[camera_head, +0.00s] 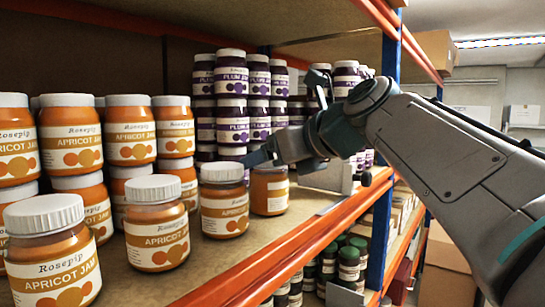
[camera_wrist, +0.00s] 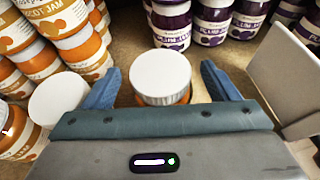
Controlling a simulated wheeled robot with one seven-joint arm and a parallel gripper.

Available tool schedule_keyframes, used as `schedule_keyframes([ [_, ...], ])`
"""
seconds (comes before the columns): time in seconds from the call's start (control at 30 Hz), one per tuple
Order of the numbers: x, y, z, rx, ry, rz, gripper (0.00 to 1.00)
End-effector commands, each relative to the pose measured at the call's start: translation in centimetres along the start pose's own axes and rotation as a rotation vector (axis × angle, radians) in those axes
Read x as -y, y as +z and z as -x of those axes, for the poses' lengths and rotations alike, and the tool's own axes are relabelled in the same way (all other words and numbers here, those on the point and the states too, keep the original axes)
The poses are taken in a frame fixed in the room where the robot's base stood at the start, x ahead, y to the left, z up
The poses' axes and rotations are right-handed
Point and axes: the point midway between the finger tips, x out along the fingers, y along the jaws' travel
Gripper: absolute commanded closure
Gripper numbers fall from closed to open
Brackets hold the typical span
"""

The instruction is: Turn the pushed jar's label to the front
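The pushed jar, an orange apricot jam jar (camera_head: 267,194), stands at the right end of the front row in the head view. Only a pale strip of its label shows, at its right side; my gripper hides its lid there. In the wrist view its white lid (camera_wrist: 160,77) is between the two fingers of my gripper (camera_wrist: 162,86), with a gap on each side. My gripper also shows in the head view (camera_head: 262,157), where one dark finger reaches between this jar and its left neighbour. The fingers are apart and do not visibly touch the jar.
A neighbouring apricot jar (camera_head: 224,205) stands close on the left, label forward; more apricot jars (camera_head: 157,235) stand farther left. Stacked plum jars (camera_head: 231,100) are behind. A grey divider plate (camera_head: 325,176) stands at the right, near the blue post (camera_head: 380,220). An orange shelf edge (camera_head: 285,265) runs along the front.

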Motion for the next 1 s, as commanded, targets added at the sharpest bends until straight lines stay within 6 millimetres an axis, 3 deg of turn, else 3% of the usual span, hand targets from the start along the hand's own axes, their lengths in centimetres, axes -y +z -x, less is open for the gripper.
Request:
schedule_keyframes([
  [0.13, 0.0, -0.1, 0.4, 0.0, -0.001, 0.0, 0.19],
  [0.27, 0.0, -0.1, 2.2, 0.003, -0.003, 0.001, 0.19],
  [0.7, 0.0, 0.0, 11.6, 0.003, -0.003, 0.0, 0.19],
  [1.0, 0.0, 0.0, 13.8, 0.002, -0.001, 0.001, 0.19],
])
